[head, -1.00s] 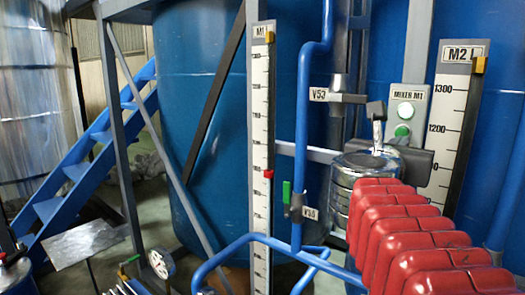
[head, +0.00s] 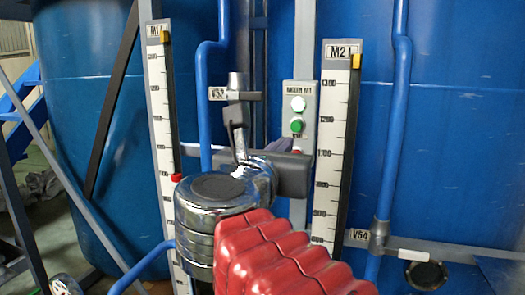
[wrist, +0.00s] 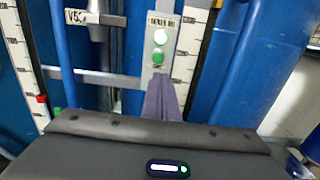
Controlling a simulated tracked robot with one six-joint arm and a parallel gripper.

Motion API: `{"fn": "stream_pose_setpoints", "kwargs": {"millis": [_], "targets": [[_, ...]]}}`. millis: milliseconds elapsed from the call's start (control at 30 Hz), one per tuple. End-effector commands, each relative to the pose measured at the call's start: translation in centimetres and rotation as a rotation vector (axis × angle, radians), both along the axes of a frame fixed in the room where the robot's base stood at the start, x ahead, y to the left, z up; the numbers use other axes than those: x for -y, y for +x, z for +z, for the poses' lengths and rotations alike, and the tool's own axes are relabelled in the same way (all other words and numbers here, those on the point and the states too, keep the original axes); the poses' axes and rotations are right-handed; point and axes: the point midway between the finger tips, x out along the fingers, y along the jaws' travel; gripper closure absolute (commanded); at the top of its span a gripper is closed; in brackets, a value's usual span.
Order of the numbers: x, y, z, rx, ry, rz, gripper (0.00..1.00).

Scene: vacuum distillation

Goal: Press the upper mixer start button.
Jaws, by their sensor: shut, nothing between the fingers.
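A grey panel (head: 314,92) labelled MIXER M1 is mounted on the upright post between the two scales. It carries a white round button or lamp (head: 298,103) above a green round button (head: 297,125). A bit of red shows lower down, mostly hidden by my gripper. The wrist view shows the white round one (wrist: 161,36) and the green one (wrist: 159,55) above my fingertips. My gripper (head: 287,145) is shut and empty, its purple fingers pointing toward the panel, just below the green button. In the wrist view my fingers (wrist: 160,84) overlap the panel's lower part. Contact cannot be told.
Scale M1 (head: 160,110) stands left of the panel and scale M2 (head: 337,130) close to its right. Blue pipes (head: 393,130) run vertically on both sides. A valve labelled V52 or V53 (head: 236,95) sits left of the panel. Large blue tanks (head: 465,150) fill the background.

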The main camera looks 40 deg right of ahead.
Motion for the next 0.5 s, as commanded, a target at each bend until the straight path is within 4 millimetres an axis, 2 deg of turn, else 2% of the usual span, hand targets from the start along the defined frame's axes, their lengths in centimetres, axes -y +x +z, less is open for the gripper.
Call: {"fn": "stream_pose_setpoints", "kwargs": {"millis": [300,500], "targets": [[-1.7,-0.8,0.0,0.001,0.0,0.002,1.0],[-2.1,-1.1,0.0,0.001,0.0,0.0,1.0]]}}
